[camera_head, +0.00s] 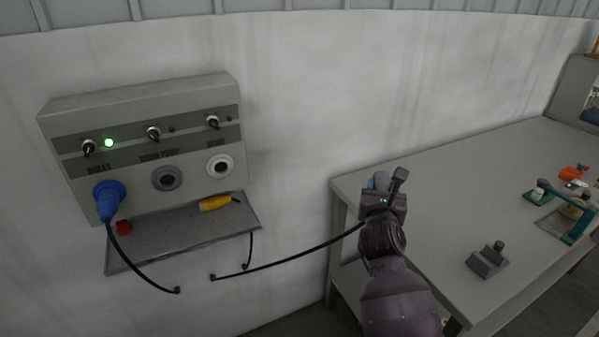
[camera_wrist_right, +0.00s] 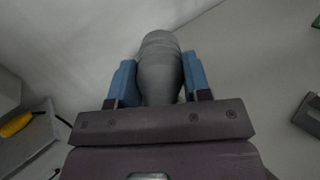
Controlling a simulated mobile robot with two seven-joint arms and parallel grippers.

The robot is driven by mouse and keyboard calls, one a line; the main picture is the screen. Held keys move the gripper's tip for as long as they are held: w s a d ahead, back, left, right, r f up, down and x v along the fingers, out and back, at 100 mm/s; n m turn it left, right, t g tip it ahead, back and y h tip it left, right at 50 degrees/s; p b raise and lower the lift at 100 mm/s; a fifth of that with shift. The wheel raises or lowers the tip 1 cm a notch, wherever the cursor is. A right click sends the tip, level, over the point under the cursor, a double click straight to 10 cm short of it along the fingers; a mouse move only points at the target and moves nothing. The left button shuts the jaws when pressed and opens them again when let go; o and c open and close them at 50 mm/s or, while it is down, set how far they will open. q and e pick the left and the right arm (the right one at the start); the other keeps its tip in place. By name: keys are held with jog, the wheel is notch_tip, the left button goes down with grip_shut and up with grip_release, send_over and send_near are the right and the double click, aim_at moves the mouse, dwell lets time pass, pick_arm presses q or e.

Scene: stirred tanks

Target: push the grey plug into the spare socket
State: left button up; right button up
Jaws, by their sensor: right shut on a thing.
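My right gripper (camera_head: 384,190) is shut on the grey plug (camera_wrist_right: 160,68), which lies between its two blue fingers in the right wrist view. In the head view the gripper hides most of the plug. The gripper is over the left end of the workbench, to the right of and apart from the wall panel (camera_head: 140,100). A black cable (camera_head: 300,260) runs from the gripper to the wall. The panel has a grey round socket (camera_head: 167,178) in the middle and a white-rimmed socket (camera_head: 220,166) at right, both empty. Their labels are too small to read. My left gripper is not in view.
A blue plug (camera_head: 108,200) sits in the panel's left socket, under a lit green lamp (camera_head: 109,143). The shelf (camera_head: 180,238) below holds a yellow plug (camera_head: 215,203) and a red object (camera_head: 124,228). The workbench (camera_head: 450,190) holds a grey block (camera_head: 487,262) and several small items at right.

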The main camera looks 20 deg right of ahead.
jog(key=s+a+f+n+t+y, duration=0.1)
jog(key=s+a+f+n+y, duration=0.1)
jog(key=a, duration=0.5)
jog(key=s+a+f+n+t+y, duration=0.1)
jog(key=s+a+n+y, duration=0.2)
jog(key=s+a+y, duration=0.3)
jog(key=shift+s+a+f+n+y, duration=0.4)
jog(key=shift+s+a, duration=0.2)
jog(key=shift+s, duration=0.15)
